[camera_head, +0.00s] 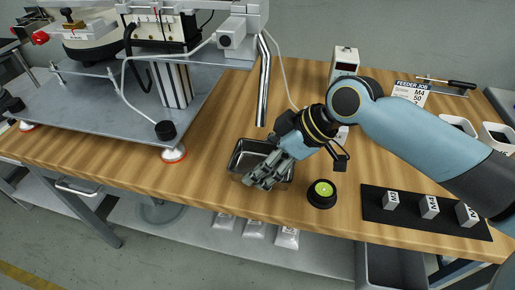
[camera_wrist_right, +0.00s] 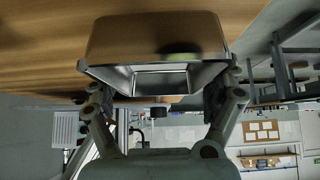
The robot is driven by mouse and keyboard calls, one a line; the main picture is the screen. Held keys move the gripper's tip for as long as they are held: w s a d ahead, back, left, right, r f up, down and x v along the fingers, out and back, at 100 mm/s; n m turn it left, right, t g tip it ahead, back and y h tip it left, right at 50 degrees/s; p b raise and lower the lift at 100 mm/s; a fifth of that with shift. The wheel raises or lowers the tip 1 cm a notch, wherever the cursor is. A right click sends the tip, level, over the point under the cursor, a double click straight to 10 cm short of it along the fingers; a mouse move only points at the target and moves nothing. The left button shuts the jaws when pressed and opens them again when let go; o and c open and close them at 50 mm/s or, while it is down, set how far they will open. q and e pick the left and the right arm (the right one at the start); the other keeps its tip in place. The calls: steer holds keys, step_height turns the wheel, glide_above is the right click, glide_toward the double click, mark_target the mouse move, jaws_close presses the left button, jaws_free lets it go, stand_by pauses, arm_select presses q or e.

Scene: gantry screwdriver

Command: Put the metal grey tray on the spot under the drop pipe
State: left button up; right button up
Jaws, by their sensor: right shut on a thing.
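The metal grey tray (camera_head: 240,156) is near the table's front edge in the head view, just below and in front of the open lower end of the silver drop pipe (camera_head: 263,88). My right gripper (camera_head: 262,178) reaches over it from the right and is shut on it, covering its front right part. In the right wrist view the tray (camera_wrist_right: 108,74) lies between the two fingers of my right gripper (camera_wrist_right: 160,96). I cannot tell whether its bottom touches the table. The spot under the pipe cannot be made out. My left gripper is out of view.
A black round pot with a green top (camera_head: 322,192) stands right of the tray. A black mat (camera_head: 412,222) holds small labelled blocks. A small white box (camera_head: 345,62) stands behind my arm. The gantry's grey baseplate (camera_head: 100,112) fills the left.

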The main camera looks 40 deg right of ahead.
mark_target(253, 154)
steer(key=shift+w+d, duration=0.15)
steer(key=shift+w, duration=0.25)
steer(key=w, duration=0.1)
steer(key=w+d, duration=0.1)
steer(key=w, duration=0.1)
steer(key=shift+w+d+f, duration=0.15)
steer(key=shift+f, duration=0.6)
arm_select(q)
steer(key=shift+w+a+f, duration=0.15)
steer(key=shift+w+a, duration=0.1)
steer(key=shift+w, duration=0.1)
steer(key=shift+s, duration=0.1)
arm_select(e)
steer(key=shift+f, duration=0.1)
steer(key=o, duration=1.1)
